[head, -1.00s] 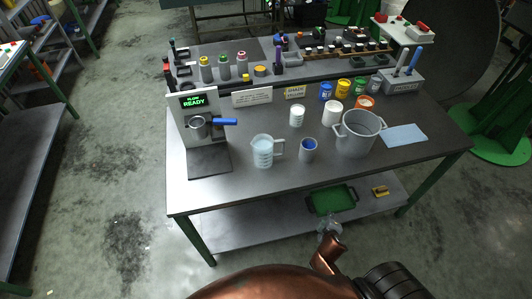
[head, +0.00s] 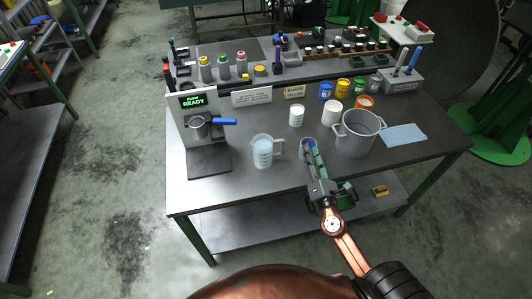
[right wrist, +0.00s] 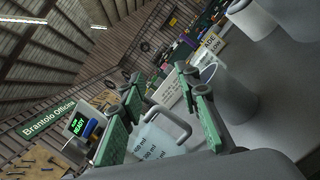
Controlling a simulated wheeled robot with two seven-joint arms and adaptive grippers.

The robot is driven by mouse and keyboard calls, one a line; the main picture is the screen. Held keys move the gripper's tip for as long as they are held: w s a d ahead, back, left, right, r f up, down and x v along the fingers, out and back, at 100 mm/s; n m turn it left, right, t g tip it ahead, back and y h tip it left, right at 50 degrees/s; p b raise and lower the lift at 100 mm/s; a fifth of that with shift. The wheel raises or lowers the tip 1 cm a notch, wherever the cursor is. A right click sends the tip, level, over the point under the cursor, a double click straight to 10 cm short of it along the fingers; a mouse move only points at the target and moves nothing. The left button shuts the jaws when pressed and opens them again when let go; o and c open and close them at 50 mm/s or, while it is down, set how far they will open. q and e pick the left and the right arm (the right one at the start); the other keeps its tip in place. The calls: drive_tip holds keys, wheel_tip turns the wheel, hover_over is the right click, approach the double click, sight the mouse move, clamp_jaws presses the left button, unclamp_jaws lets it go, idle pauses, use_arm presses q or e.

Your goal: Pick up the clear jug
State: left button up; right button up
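The clear jug (head: 262,152) stands upright on the grey workbench, with its handle toward the right. My right gripper (head: 309,158) is to the right of the jug and apart from it, reaching in over the bench's front edge. My left gripper is not in view.
The dispenser (head: 205,130) with a blue handle stands left of the jug. A large grey pot (head: 357,137) stands at right, with a blue cloth (head: 405,135) beyond it. White cups (head: 297,116) stand behind. The bench front (head: 250,187) before the jug is clear.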

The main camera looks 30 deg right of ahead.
sight(283, 153)
drive_tip(key=w+a+f+n+y, duration=0.1)
drive_tip(key=f+n, duration=0.1)
drive_tip(key=n, duration=0.1)
drive_tip(key=w+a+f+n+y, duration=0.2)
drive_tip(key=f+n, duration=0.1)
drive_tip(key=n, duration=0.1)
drive_tip(key=w+a+f+n+g+y, duration=0.1)
drive_tip(key=f+n+y, duration=0.1)
drive_tip(key=n, duration=0.1)
drive_tip(key=shift+w+a+f, duration=0.2)
drive_tip(key=shift+a, duration=0.15)
drive_tip(key=shift+w+f+n, duration=0.15)
drive_tip(key=shift+w+n, duration=0.15)
drive_tip(key=shift+n, duration=0.1)
drive_tip(key=w, duration=0.7)
drive_tip(key=shift+w+d+f, duration=0.1)
drive_tip(key=shift+f, duration=0.1)
drive_tip(key=shift+c, duration=0.5)
clamp_jaws()
drive_tip(key=shift+r, duration=0.15)
